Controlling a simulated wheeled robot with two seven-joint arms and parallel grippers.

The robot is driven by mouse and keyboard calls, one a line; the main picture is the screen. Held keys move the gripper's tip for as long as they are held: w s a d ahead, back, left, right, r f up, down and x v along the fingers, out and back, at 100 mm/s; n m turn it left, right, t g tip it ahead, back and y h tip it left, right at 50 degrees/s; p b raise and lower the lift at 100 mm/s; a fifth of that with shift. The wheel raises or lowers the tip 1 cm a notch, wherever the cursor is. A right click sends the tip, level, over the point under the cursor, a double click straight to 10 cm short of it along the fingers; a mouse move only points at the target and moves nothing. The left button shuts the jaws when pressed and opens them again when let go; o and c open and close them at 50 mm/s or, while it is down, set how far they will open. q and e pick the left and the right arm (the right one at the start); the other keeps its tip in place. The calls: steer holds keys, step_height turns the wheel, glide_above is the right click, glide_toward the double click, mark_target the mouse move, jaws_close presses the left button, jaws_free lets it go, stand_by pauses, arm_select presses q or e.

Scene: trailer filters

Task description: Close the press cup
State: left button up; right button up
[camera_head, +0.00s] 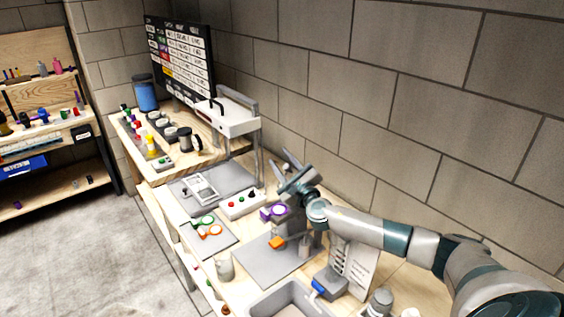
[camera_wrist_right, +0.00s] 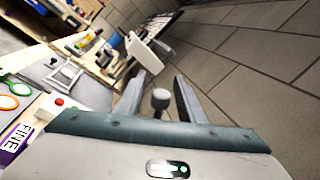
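My right gripper (camera_head: 290,172) is above the back edge of the worktop, near the block wall. In the right wrist view its two fingers (camera_wrist_right: 160,88) are apart. A small grey round knob (camera_wrist_right: 160,98) on a short stem shows between them, with gaps on both sides. A purple-ringed part (camera_head: 278,210) sits just below the gripper in the head view, on a grey device partly hidden by my arm. A purple "FINE" label (camera_wrist_right: 14,143) shows in the right wrist view. I cannot tell for sure which part is the press cup. My left gripper is not in view.
A button box (camera_head: 243,203) stands left of the gripper. Green and orange rings (camera_head: 208,228) lie on a grey mat. A grey frame with a handle (camera_head: 228,117) stands farther back. A sink (camera_head: 290,297) and a white card (camera_head: 357,268) are nearer. The block wall is close behind.

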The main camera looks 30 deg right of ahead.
steer(key=shift+s+f, duration=0.1)
steer(key=shift+s, duration=0.05)
steer(key=shift+s+f, duration=0.15)
steer(key=shift+s, duration=0.35)
steer(key=s+a+f+b, duration=0.2)
steer(key=s+b, duration=0.3)
steer(key=s, duration=1)
steer(key=shift+s+b, duration=0.3)
steer(key=shift+s, duration=0.1)
steer(key=shift+a, duration=0.1)
